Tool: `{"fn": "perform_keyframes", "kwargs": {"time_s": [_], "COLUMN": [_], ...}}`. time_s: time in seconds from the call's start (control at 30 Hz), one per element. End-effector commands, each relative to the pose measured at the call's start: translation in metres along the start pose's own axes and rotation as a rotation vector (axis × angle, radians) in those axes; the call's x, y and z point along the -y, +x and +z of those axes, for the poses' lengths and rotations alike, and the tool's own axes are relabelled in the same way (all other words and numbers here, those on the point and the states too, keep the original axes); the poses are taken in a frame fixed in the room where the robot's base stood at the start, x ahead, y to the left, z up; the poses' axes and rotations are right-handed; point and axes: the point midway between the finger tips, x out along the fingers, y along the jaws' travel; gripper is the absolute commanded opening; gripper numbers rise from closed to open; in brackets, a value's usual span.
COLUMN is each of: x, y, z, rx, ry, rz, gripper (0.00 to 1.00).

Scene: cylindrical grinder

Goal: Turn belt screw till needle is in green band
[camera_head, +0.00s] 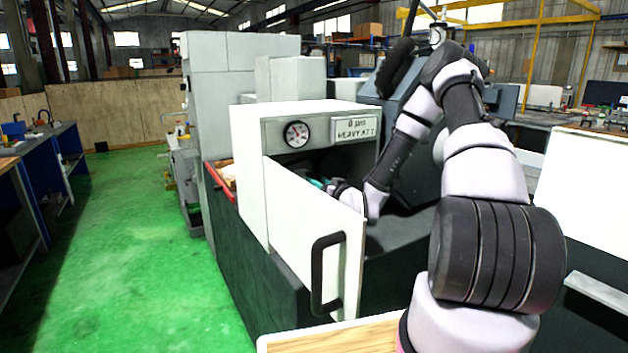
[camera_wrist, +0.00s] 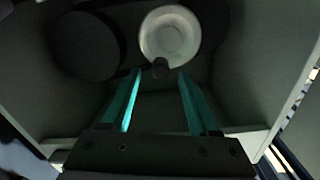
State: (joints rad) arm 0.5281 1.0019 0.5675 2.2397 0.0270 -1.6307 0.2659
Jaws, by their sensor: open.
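The dial gauge (camera_head: 297,134) with its needle is on the front of the white machine housing; the needle's exact place against any green band is too small to tell. My gripper (camera_wrist: 159,82) is inside the open housing, its two teal fingers apart. A small dark knob-like part (camera_wrist: 160,68), possibly the belt screw, lies ahead between the fingertips, in front of a pale round disc (camera_wrist: 170,36). Nothing is visibly held, and I cannot tell whether the fingers touch the part. In the head view my arm and the door hide most of the gripper.
The white door (camera_head: 312,235) with a black handle (camera_head: 328,272) stands open at the housing's front. A display (camera_head: 355,129) reads "0 µm HEAVY CUT". Housing walls enclose the gripper closely. A dark round wheel (camera_wrist: 88,46) is at left inside. Green floor (camera_head: 130,240) is clear at left.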

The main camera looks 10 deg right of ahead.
Motion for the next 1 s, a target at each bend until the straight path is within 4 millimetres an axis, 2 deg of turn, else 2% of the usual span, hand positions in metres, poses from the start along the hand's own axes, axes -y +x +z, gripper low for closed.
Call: {"fn": "perform_keyframes", "kwargs": {"time_s": [0.03,0.2,0.4,1.0], "x": [-0.001,-0.001,-0.001,0.0], "y": [-0.012,-0.044,-0.064,-0.067], "z": [0.0,0.0,0.0,0.0], "rx": [0.002,0.001,0.0,0.0], "ry": [0.002,0.002,0.0,0.0], "rz": [0.003,0.002,0.001,0.0], "gripper": [0.61,0.61,0.61,0.61]}}
